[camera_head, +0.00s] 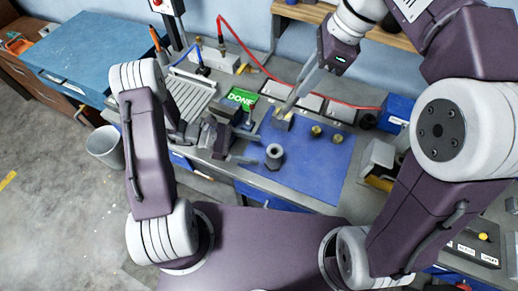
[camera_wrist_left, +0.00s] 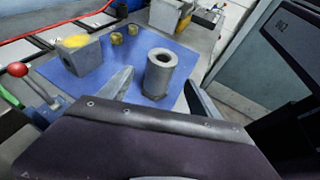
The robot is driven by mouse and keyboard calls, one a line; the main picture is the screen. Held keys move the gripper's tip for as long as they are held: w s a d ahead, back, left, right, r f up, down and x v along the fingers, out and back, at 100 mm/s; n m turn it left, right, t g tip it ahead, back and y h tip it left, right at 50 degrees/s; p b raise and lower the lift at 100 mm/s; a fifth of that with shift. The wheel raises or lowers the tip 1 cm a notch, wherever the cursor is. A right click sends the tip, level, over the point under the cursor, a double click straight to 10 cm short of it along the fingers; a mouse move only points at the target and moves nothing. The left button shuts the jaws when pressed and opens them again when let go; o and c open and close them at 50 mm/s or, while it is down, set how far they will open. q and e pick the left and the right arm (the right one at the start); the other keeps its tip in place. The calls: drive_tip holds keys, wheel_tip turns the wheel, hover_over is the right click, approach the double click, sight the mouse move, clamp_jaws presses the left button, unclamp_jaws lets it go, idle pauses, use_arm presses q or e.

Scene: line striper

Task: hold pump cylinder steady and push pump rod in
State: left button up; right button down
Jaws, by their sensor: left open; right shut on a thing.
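The grey pump cylinder (camera_head: 273,155) stands upright on the blue mat (camera_head: 318,178), its round open bore facing up. In the left wrist view the cylinder (camera_wrist_left: 160,75) stands between the spread fingers of my left gripper (camera_wrist_left: 158,97), with gaps on both sides. In the head view my left gripper (camera_head: 243,158) is low, just left of the cylinder. My right gripper (camera_head: 296,98) points down-left over the back of the mat, shut on a slim grey piece. I cannot clearly tell that piece from the fingers, nor whether it is the pump rod.
A grey block with a yellow top (camera_wrist_left: 75,50) sits on the mat behind the cylinder. Two small brass pieces (camera_wrist_left: 125,34) lie near it. A green DONE sign (camera_head: 241,99) and a red-knobbed lever (camera_wrist_left: 18,69) are left of the mat. The mat's front right is clear.

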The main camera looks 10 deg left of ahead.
sight(274, 162)
use_arm(q)
drive_tip(key=x, duration=1.1)
drive_tip(key=shift+d+f, duration=0.15)
drive_tip(key=shift+d, duration=0.05)
drive_tip(key=shift+s, duration=0.1)
